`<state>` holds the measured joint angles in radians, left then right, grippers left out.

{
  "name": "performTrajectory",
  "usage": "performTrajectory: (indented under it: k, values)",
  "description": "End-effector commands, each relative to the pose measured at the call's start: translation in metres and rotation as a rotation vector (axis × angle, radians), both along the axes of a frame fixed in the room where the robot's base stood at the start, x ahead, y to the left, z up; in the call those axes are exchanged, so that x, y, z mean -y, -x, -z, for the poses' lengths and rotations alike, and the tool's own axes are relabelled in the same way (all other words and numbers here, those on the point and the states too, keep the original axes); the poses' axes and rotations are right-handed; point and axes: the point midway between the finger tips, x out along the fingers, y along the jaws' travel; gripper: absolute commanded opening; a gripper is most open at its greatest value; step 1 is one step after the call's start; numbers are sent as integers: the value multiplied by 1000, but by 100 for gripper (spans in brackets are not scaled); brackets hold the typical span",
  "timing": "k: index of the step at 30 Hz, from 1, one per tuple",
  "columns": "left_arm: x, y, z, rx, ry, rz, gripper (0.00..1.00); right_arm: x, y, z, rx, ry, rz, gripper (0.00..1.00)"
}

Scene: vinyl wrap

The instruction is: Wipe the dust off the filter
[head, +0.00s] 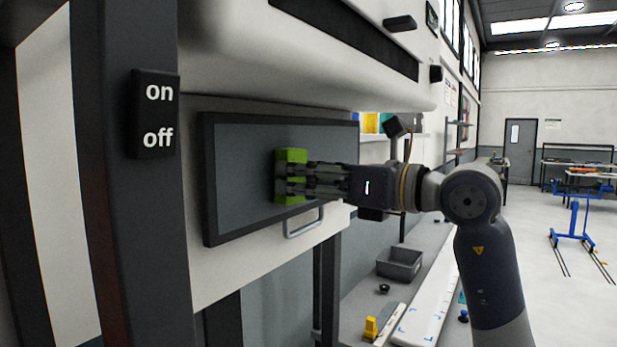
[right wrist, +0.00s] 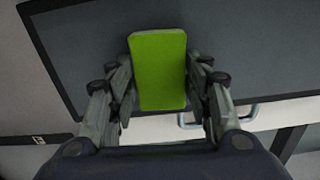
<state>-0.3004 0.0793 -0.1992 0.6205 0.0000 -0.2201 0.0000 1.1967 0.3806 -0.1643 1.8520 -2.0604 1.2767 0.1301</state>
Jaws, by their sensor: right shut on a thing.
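The filter (head: 245,160) is a dark grey rectangular panel in a black frame, set upright in the front of the white machine. It also shows in the right wrist view (right wrist: 240,45). My right gripper (head: 290,178) is shut on a bright green block-shaped wiping pad (head: 291,157). In the right wrist view the pad (right wrist: 158,70) sits between the two fingers (right wrist: 160,90). The pad is at the filter's front, right of its middle; I cannot tell whether it touches the surface. No separate dust can be made out on the panel. My left gripper is not in view.
A metal handle (head: 304,222) sticks out below the filter. An on/off switch box (head: 155,114) is on the dark post at left. A grey bin (head: 400,263) and a yellow item (head: 371,328) lie on a low bench at right. Open floor lies farther right.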

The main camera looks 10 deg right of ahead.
Motion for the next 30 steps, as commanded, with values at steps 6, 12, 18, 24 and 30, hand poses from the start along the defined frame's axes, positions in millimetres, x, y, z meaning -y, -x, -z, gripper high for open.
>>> performTrajectory:
  k: [6,12,18,24,30]
  values:
    - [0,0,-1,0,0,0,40,-3,-3,0,1,1,0,27]
    - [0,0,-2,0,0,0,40,1,-6,0,-1,1,1,27]
    - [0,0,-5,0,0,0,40,14,-18,0,-2,1,3,27]
    - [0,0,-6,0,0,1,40,21,-25,0,-1,1,1,27]
    - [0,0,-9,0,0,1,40,27,-32,-1,-1,0,1,27]
